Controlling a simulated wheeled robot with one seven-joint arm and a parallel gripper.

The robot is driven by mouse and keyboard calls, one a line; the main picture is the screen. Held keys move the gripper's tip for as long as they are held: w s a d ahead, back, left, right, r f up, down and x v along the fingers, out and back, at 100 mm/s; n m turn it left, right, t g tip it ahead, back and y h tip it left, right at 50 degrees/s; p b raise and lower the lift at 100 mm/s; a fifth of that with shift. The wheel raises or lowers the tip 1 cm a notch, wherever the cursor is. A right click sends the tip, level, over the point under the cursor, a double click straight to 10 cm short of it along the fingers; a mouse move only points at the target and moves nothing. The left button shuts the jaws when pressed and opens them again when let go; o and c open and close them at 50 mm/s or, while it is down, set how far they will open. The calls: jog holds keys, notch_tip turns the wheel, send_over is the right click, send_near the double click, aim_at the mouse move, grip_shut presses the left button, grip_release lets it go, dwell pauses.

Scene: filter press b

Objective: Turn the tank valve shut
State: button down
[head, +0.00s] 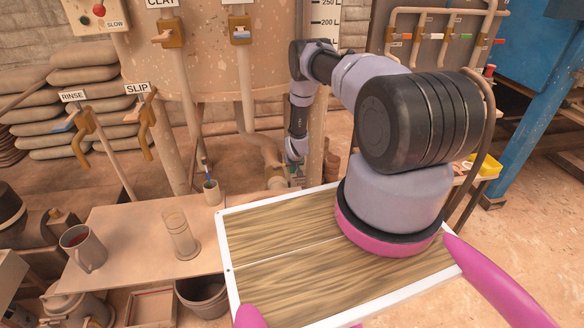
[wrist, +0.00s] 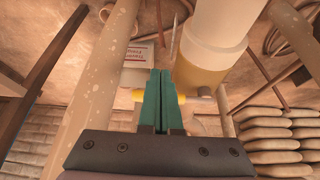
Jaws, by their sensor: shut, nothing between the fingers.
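The large tan tank (head: 215,75) stands at the back in the head view. A tan outlet pipe (head: 262,150) runs down from its underside, and its lower end is close to my gripper. My gripper (head: 293,172) is small there, low beside the tank, and partly hidden by my wrist. In the wrist view my gripper (wrist: 161,75) has its teal fingers shut together and empty. A yellow piece (wrist: 137,95) sticks out on both sides of the fingers. Its middle is hidden, and I cannot tell whether it is the tank valve's handle or whether the fingers touch it.
A tan bench (head: 135,240) holds a mug (head: 83,250), a glass cylinder (head: 180,235) and a small cup (head: 212,190). Levers labelled RINSE (head: 73,97) and SLIP (head: 137,88) stand left. Pipes (wrist: 98,90) flank the gripper in the wrist view.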

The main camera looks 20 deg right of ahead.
jog(key=shift+w+d+r, duration=0.1)
jog(key=shift+w, duration=0.45)
jog(key=shift+w+d+r, duration=0.1)
jog(key=shift+w, duration=0.4)
jog(key=shift+w+d+r, duration=0.15)
jog(key=shift+w+d, duration=0.05)
jog(key=shift+w, duration=0.6)
